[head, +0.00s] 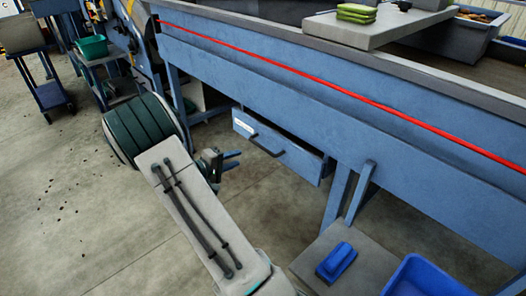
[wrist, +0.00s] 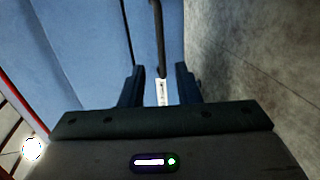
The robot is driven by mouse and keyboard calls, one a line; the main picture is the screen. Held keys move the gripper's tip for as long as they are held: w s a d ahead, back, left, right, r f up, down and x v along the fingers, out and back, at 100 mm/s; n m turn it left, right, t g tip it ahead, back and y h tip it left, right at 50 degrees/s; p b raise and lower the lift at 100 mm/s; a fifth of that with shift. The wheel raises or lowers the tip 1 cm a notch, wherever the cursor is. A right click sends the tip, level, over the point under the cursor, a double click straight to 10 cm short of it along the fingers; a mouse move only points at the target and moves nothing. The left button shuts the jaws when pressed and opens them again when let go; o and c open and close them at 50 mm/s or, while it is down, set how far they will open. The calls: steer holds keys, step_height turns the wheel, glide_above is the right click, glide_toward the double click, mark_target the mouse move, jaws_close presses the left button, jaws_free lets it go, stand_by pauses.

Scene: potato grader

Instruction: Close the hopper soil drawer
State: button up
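The soil drawer (head: 298,158) is a blue box front under the hopper, standing out from it, with a dark gap showing above its right end. It has a black bar handle (head: 262,143) and a small white label (head: 243,126). My gripper (head: 240,159) is left of and below the handle, apart from the drawer in the head view. In the wrist view my gripper (wrist: 160,68) is open and empty. The dark handle (wrist: 158,35) lines up with the gap between its fingers, and the label (wrist: 162,92) shows there too.
The blue hopper (head: 340,110) with a red stripe spans above the drawer. A blue support leg (head: 338,198) stands right of it. A low grey surface with a blue brush (head: 336,261) and blue bin (head: 425,278) is at front right. Floor at left is mostly clear.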

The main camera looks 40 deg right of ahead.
mark_target(263, 147)
steer(key=x, duration=0.7)
steer(key=b+x, duration=0.1)
steer(key=x, duration=0.6)
steer(key=shift+w+a, duration=0.1)
steer(key=shift+w, duration=0.1)
jaws_close()
